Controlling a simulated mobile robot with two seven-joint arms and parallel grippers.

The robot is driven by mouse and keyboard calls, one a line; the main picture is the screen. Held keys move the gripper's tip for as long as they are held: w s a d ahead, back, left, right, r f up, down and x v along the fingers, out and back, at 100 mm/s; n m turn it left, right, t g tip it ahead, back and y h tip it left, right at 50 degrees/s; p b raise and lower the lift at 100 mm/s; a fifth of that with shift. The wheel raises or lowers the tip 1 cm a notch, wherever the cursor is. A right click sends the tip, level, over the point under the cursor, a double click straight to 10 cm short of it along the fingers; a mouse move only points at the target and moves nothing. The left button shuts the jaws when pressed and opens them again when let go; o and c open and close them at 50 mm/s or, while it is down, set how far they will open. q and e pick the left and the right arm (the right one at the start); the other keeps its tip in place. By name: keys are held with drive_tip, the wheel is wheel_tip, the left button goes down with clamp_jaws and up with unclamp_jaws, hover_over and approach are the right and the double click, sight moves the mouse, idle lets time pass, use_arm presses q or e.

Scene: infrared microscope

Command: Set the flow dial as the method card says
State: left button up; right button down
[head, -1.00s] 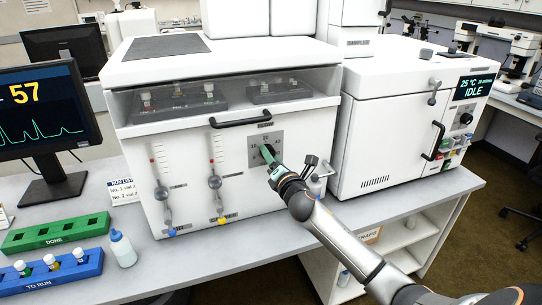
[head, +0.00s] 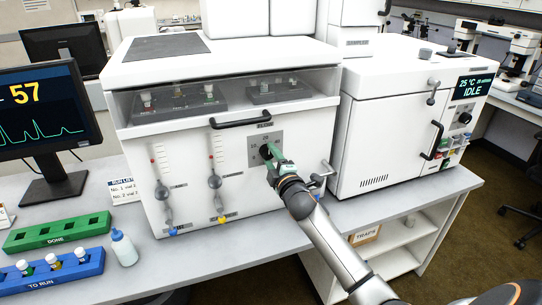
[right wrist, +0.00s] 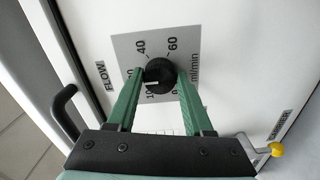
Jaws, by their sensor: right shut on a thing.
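The flow dial is a round black knob (right wrist: 159,74) on a grey plate marked FLOW and ml/min, seen in the right wrist view. In the head view its plate (head: 277,137) is on the front of the white cabinet. The green fingers of my right gripper (right wrist: 158,84) are shut on the knob, one on each side. A short white mark on the knob lies at its lower left, by a partly hidden number starting with 10. The numbers 40 and 60 show above the knob; others are partly covered. I cannot make out a method card. My left gripper is out of view.
A dark door handle (head: 240,119) is above the dial. Two flow tubes (head: 213,165) are left of the dial. A second white machine (head: 390,110) stands at right.

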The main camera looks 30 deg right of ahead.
drive_tip(key=m+p, duration=0.1)
drive_tip(key=m, duration=0.5)
drive_tip(key=shift+m, duration=0.3)
drive_tip(key=m+p, duration=0.1)
drive_tip(key=m, duration=0.4)
drive_tip(key=shift+f+p, duration=0.1)
drive_tip(key=shift+p, duration=0.3)
drive_tip(key=shift+c, duration=1.5)
unclamp_jaws()
drive_tip(key=shift+a, duration=0.1)
drive_tip(key=v, duration=1.2)
drive_tip(key=shift+s+b, duration=0.25)
drive_tip(key=shift+b, duration=0.05)
drive_tip(key=shift+a, duration=0.1)
